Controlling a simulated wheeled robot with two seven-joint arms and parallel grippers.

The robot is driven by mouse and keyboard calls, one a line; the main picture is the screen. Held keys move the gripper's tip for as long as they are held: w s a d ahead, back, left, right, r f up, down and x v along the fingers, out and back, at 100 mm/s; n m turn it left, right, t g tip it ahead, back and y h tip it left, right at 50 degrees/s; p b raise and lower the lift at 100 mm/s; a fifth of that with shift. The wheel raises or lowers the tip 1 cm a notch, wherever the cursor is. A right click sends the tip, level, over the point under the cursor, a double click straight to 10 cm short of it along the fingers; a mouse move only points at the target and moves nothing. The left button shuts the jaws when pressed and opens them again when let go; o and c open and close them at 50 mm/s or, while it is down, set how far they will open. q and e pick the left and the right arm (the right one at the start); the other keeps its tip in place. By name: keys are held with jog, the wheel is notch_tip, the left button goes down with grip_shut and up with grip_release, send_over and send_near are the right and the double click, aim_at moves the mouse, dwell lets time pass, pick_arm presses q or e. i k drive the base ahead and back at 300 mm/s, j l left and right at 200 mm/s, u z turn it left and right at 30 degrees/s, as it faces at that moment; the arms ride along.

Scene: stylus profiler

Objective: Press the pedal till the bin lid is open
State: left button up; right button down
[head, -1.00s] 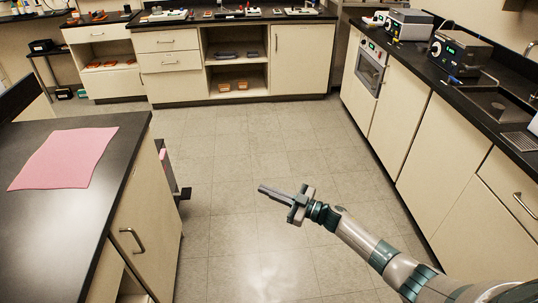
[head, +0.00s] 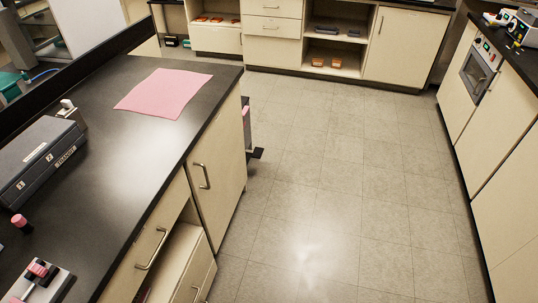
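A narrow strip of what looks like the bin (head: 247,125) shows at the far end of the left counter, mostly hidden behind the counter's cabinet. A small dark pedal (head: 257,153) sticks out to the right from its foot, low over the floor. The lid's state cannot be told from here. Neither of my grippers is in view.
The black-topped counter (head: 118,135) on the left carries a pink sheet (head: 164,93), a grey case (head: 41,160) and small tools. Its cabinet handles (head: 203,176) face the aisle. The tiled floor (head: 335,180) is clear. Cabinets stand along the back and right.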

aim_at(257, 152)
jog(key=i+l+u, duration=0.1)
jog(key=i+l, duration=0.45)
jog(key=l, duration=0.3)
jog(key=i+l+u, duration=0.15)
jog(key=l, duration=0.25)
jog(key=i+l+u, duration=0.1)
jog(key=i+l, duration=0.25)
jog(key=i+l+u, duration=0.1)
jog(key=i+l, duration=0.15)
jog(key=l, duration=0.35)
jog(key=i+l, duration=0.2)
jog(key=l, duration=0.3)
jog(key=i+l+u, duration=0.15)
jog(key=l, duration=0.35)
jog(key=i+l+u, duration=0.1)
jog(key=i+l, duration=0.15)
jog(key=l, duration=0.25)
